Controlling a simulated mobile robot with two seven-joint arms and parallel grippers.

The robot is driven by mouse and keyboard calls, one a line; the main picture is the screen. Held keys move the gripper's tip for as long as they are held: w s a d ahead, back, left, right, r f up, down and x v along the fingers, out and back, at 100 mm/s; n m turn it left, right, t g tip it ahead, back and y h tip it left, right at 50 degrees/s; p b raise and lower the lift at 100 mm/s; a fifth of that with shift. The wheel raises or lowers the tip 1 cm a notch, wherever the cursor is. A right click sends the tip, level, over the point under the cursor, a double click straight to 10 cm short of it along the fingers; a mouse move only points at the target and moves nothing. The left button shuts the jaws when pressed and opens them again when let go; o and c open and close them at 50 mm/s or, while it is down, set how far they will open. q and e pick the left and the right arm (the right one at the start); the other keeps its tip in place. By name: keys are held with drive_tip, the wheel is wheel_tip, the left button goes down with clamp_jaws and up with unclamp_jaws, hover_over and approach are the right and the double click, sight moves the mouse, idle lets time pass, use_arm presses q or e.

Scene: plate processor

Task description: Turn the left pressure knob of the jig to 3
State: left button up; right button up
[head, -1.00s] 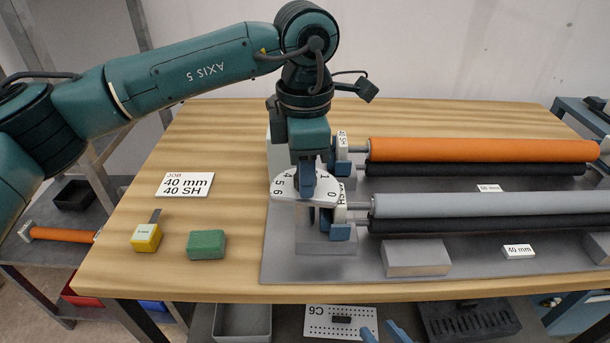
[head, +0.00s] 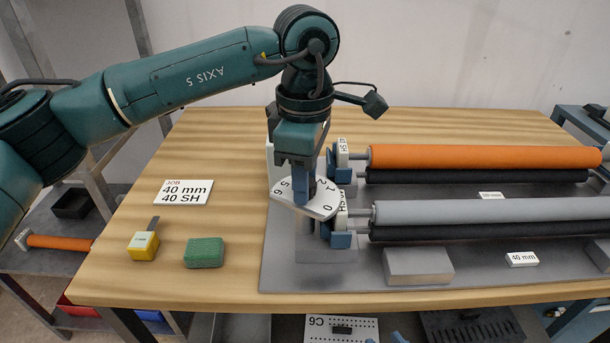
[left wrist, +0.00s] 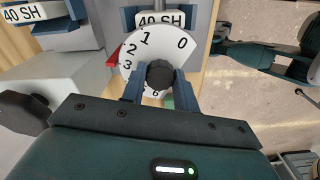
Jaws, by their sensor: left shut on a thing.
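The jig's left pressure knob has a white number dial (head: 322,207), marked 0 to 6, at the near left end of the rollers. My left gripper (head: 304,192) comes down from above onto its middle. In the left wrist view the gripper's fingers (left wrist: 160,84) are shut on the black knob (left wrist: 160,72) at the dial's centre. On the dial (left wrist: 140,58) there, 0 is upper right and 1, 2, 3 run down the left. A small red patch (left wrist: 113,61) shows at the rim beside 2 and 3; I cannot tell whether it is a pointer. The right gripper's state is unclear.
Orange (head: 480,156) and grey (head: 490,210) rollers lie right of the dial. A grey block (head: 418,266) stands in front.

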use_arm(q)
drive_tip(key=o, duration=1)
use_arm(e)
drive_tip(key=shift+r, duration=0.1)
use_arm(q)
wheel_tip(320, 180, up, 13)
drive_tip(key=shift+r+p, duration=0.15)
drive_tip(key=shift+p, duration=0.4)
use_arm(e)
drive_tip(key=shift+w+a+f, duration=0.15)
drive_tip(key=shift+a+f, duration=0.1)
drive_tip(key=shift+a, duration=0.05)
